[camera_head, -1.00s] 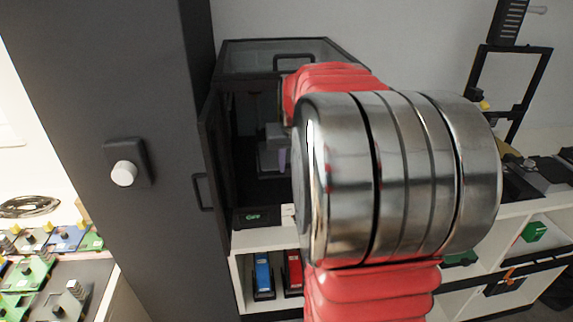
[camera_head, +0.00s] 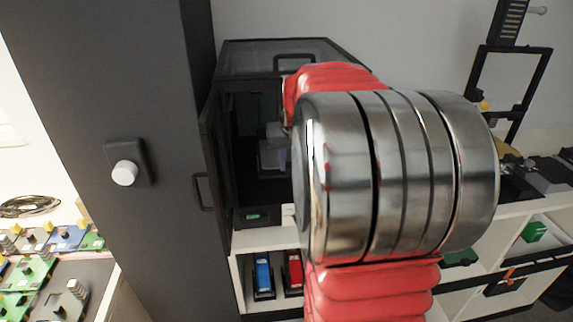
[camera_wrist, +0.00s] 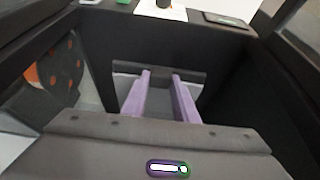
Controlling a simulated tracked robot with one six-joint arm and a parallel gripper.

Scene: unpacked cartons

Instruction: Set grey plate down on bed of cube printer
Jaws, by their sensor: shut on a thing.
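The cube printer (camera_head: 228,150) is a dark box left of my arm in the head view, with its front door open. My gripper shows in the wrist view (camera_wrist: 161,76) as two lilac fingers inside the printer's dark chamber. The fingers are shut on the grey plate (camera_wrist: 190,72), a flat piece with a dark edge at their tips. In the head view my arm covers the right of the chamber, and only a pale lilac part shows inside. The bed is not clearly visible, and I cannot tell whether the plate touches it.
The open door (camera_head: 207,170) stands at the left of the opening. Dark chamber walls (camera_wrist: 225,75) lie close on both sides. A round orange-dotted part (camera_wrist: 55,75) is at the left in the wrist view. A dark column (camera_head: 110,90) stands left of the printer.

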